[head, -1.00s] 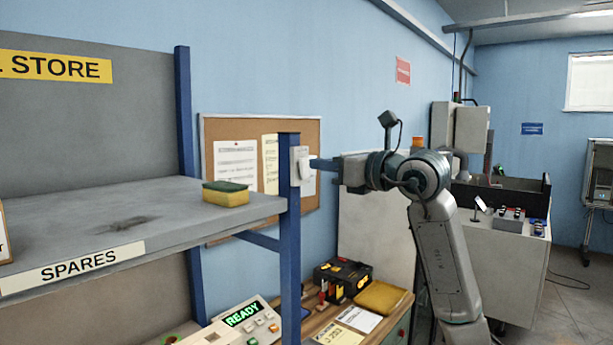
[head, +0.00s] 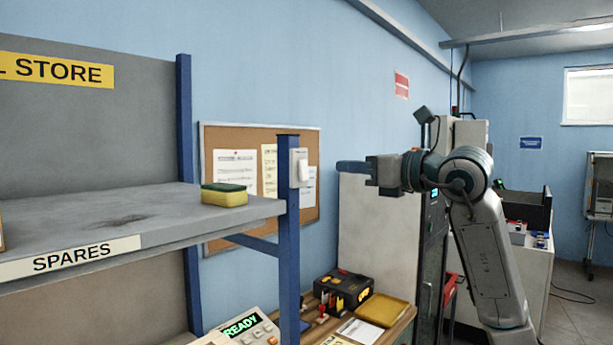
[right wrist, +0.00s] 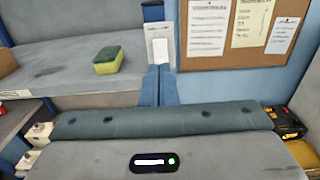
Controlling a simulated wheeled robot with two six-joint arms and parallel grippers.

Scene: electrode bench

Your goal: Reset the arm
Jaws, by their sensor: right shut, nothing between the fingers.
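My right gripper (head: 345,167) is shut and empty, held level with its fingers pointing left. It is to the right of the white wall-type switch (head: 300,168) on the blue shelf post (head: 289,240), with a gap between fingertips and switch in the head view. In the right wrist view the switch (right wrist: 160,47) stands straight ahead of the shut blue fingers (right wrist: 158,85). My right arm reaches up from the lower right of the head view. My left gripper is not in view.
The grey shelf (head: 100,225) at the left bears a yellow-green sponge (head: 224,195). Below are a READY panel (head: 245,328), a black-yellow toolbox (head: 343,290) and a yellow tray (head: 382,310). A corkboard (head: 225,140) hangs behind. A tall cabinet (head: 380,220) stands behind the arm.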

